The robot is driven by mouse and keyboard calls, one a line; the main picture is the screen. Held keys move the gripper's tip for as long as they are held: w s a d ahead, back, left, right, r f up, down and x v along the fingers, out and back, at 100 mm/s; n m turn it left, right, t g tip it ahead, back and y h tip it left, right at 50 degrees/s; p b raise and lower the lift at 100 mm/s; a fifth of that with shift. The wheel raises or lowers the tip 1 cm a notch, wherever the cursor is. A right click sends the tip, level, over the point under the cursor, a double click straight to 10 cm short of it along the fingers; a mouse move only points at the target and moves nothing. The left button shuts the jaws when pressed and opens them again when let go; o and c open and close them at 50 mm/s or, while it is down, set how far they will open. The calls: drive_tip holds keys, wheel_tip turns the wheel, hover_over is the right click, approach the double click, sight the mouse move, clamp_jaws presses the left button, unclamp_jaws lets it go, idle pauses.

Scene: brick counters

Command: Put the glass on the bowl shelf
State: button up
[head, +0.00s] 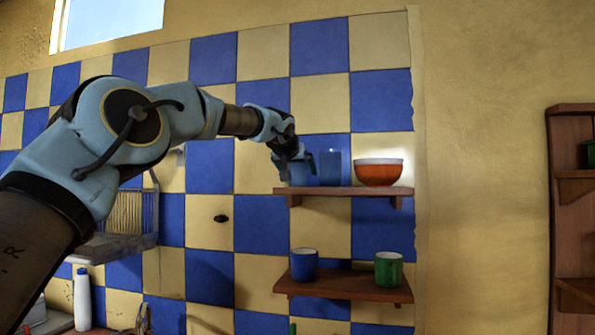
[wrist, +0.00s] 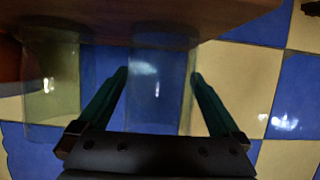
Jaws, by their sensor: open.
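A clear glass (wrist: 160,95) is between the two fingers of my open gripper (wrist: 158,75) in the wrist view. The fingers lie on either side of it, and I cannot tell whether they touch it. In the head view this glass (head: 300,174) is at the left end of the upper wall shelf (head: 335,190), partly hidden by my gripper (head: 295,160). It appears to stand on the shelf. An orange bowl (head: 379,172) sits on the right of that shelf. A second glass (head: 331,167) stands between them and also shows in the wrist view (wrist: 52,90).
A lower shelf (head: 343,286) holds a blue mug (head: 304,264) and a green mug (head: 388,269). A wire dish rack (head: 128,215) hangs at the left. A white bottle (head: 82,300) stands at the lower left. A brown shelf unit (head: 573,190) is at the far right.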

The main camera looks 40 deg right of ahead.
drive_tip(key=shift+a, duration=0.1)
drive_tip(key=b+v, duration=0.5)
drive_tip(key=v, duration=0.6)
drive_tip(key=shift+s+a+r+b, duration=0.2)
drive_tip(key=shift+s+r+b, duration=0.05)
drive_tip(key=shift+b, duration=0.1)
drive_tip(key=shift+a, duration=0.1)
